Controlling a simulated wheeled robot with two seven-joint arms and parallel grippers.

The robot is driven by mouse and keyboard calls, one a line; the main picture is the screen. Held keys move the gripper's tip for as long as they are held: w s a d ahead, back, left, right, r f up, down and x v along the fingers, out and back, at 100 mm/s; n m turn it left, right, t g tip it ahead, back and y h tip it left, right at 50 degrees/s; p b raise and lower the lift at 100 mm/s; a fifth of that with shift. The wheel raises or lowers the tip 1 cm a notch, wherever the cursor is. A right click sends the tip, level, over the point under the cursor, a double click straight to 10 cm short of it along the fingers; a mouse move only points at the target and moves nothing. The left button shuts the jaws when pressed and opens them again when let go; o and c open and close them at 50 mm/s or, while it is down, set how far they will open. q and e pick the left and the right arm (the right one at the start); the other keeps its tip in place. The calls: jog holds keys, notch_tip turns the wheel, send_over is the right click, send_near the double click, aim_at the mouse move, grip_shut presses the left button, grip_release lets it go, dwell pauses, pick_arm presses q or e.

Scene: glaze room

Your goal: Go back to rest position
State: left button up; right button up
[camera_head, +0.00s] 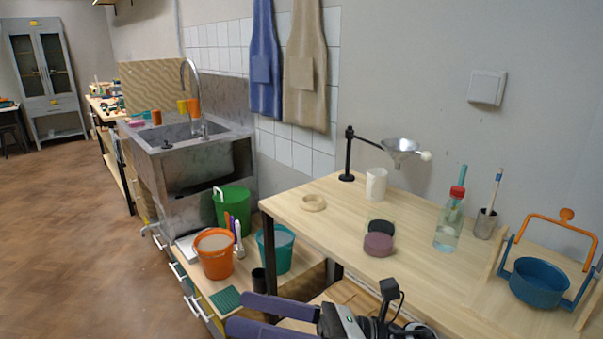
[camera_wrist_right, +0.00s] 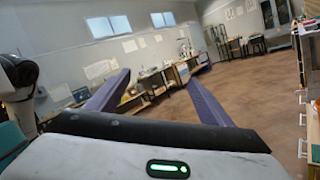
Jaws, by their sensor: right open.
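My right gripper (camera_head: 236,312) shows at the bottom of the head view, in front of the wooden table (camera_head: 330,205). Its two purple fingers point left and stand apart, with nothing between them. The right wrist view also shows the right gripper (camera_wrist_right: 158,78) open and empty, with the room and brown floor beyond the fingers. My left gripper is in neither view.
On the table stand a funnel on a stand (camera_head: 402,148), a white cup (camera_head: 376,184), a red-capped bottle (camera_head: 449,222) and a blue pot (camera_head: 539,284). Orange (camera_head: 214,255) and teal (camera_head: 276,249) buckets stand lower left. Open floor (camera_head: 70,230) lies at left.

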jog(key=w+d+f+m+t+h, duration=0.2)
jog(key=d+f+m+t+h, duration=0.45)
jog(key=m, duration=0.85)
jog(key=w+d+f+m+t+h, duration=0.2)
jog(key=d+f+m+t+h, duration=0.5)
jog(key=m, duration=0.8)
jog(key=s+d+f+m+g+h, duration=0.2)
jog(key=s+d+f+m, duration=0.3)
jog(key=s+f, duration=0.5)
jog(key=s+d+f+m+g+h, duration=0.2)
jog(key=s+d+f+m+g, duration=0.2)
jog(key=s+f+m, duration=0.6)
notch_tip(320, 180, down, 4)
jog(key=shift+d+r+g+h, duration=0.1)
jog(key=shift+d+g+h, duration=0.25)
jog(key=shift+g, duration=0.1)
